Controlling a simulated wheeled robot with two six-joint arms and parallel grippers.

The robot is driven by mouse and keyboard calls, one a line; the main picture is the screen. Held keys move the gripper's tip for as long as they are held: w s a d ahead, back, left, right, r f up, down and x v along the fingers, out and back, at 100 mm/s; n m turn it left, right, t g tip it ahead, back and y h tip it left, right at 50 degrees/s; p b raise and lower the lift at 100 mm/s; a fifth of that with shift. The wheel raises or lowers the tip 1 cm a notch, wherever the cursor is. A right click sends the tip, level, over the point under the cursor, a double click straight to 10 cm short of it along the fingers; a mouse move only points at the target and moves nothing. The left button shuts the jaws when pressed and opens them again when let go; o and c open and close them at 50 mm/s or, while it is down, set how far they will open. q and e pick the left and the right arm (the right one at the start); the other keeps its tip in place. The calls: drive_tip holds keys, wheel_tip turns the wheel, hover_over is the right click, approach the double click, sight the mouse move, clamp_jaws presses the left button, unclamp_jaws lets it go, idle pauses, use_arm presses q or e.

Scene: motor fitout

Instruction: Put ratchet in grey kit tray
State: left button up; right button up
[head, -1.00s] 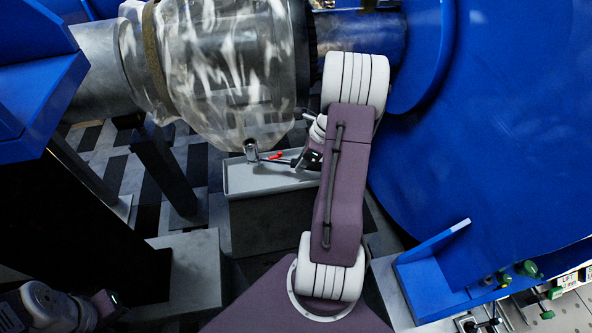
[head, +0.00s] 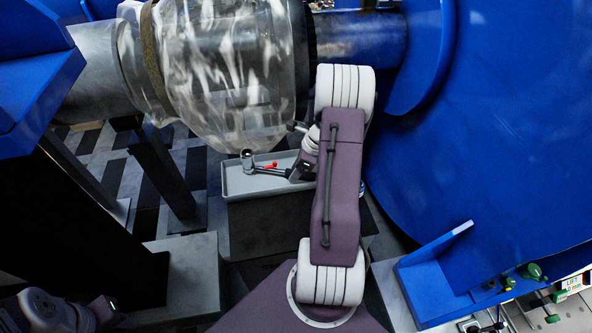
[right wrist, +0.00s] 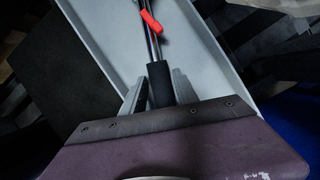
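The ratchet (head: 262,169) has a metal socket head, a red piece and a dark handle. My right gripper (head: 297,174) is shut on its handle. In the right wrist view, the two fingers (right wrist: 159,93) flank the black grip of the ratchet (right wrist: 159,80). The ratchet lies across the grey kit tray (head: 228,182), with its head towards the tray's left end. Whether it touches the tray floor I cannot tell. The tray's pale floor shows behind it in the right wrist view (right wrist: 105,35). My left gripper (head: 112,308) is at the bottom left, with its fingers unclear.
The tray stands on a dark block (head: 265,225). A large plastic-wrapped cylinder (head: 225,75) hangs just behind and above it. A big blue round body (head: 470,140) stands to the right. A dark post (head: 160,175) and grey block (head: 190,265) are to the left.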

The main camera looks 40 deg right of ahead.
drive_tip(key=shift+o, duration=0.6)
drive_tip(key=shift+r, duration=0.15)
drive_tip(key=p+v, duration=0.3)
drive_tip(key=v, duration=0.9)
drive_tip(key=s+a+f+n+g+h, duration=0.1)
drive_tip(key=s+a+n, duration=0.2)
drive_tip(key=a+n, duration=1)
drive_tip(key=s+a+f+n+g+h, duration=0.1)
drive_tip(key=s+a+n, duration=0.2)
drive_tip(key=a+n, duration=1)
drive_tip(key=n, duration=0.2)
drive_tip(key=shift+n, duration=0.3)
